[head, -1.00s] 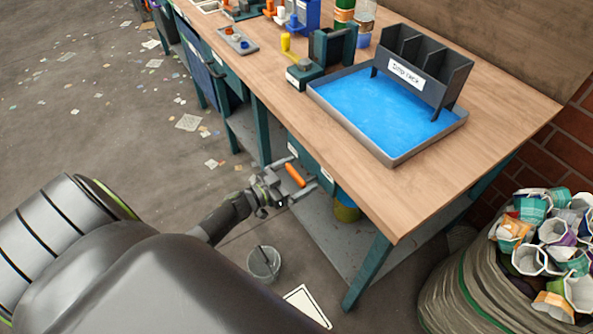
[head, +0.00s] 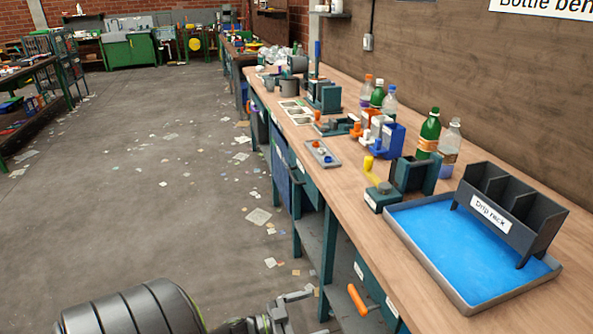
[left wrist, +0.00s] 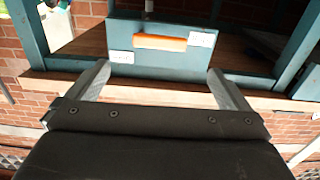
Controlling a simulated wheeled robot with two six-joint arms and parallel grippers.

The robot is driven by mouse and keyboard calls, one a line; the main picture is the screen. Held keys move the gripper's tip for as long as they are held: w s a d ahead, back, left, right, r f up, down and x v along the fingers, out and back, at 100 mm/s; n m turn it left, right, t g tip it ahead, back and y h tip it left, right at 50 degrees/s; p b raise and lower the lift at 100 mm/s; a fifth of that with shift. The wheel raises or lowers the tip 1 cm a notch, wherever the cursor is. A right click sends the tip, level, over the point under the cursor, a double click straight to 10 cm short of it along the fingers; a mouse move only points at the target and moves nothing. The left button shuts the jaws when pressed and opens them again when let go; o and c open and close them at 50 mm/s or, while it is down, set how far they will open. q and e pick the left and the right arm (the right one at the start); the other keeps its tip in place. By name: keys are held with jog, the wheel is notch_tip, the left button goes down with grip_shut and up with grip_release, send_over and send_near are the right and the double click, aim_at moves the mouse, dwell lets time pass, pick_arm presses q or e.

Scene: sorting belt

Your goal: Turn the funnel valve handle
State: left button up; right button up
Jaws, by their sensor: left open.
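I cannot make out a funnel or its valve handle for certain. A teal stand with an upright blue part (head: 319,75) is far along the bench, too small to tell. My left gripper (head: 318,310) is at the bottom of the head view, left of the bench's front and partly cut off. In the left wrist view its two fingers (left wrist: 163,85) are apart with nothing between them. Beyond them is a teal drawer front (left wrist: 180,68) with an orange handle (left wrist: 160,42). That handle also shows in the head view (head: 357,299). My right gripper is not in view.
The wooden bench (head: 345,190) runs away along the right wall. A blue drip tray (head: 412,238) with a drip rack (head: 520,222) is at its near end. Bottles (head: 429,130) and small fixtures stand farther along. The floor (head: 150,220) at left is open, with scattered litter.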

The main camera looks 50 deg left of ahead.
pick_arm(q)
jog(key=v, duration=0.3)
jog(key=shift+s+a, duration=0.1)
jog(key=shift+s, duration=0.1)
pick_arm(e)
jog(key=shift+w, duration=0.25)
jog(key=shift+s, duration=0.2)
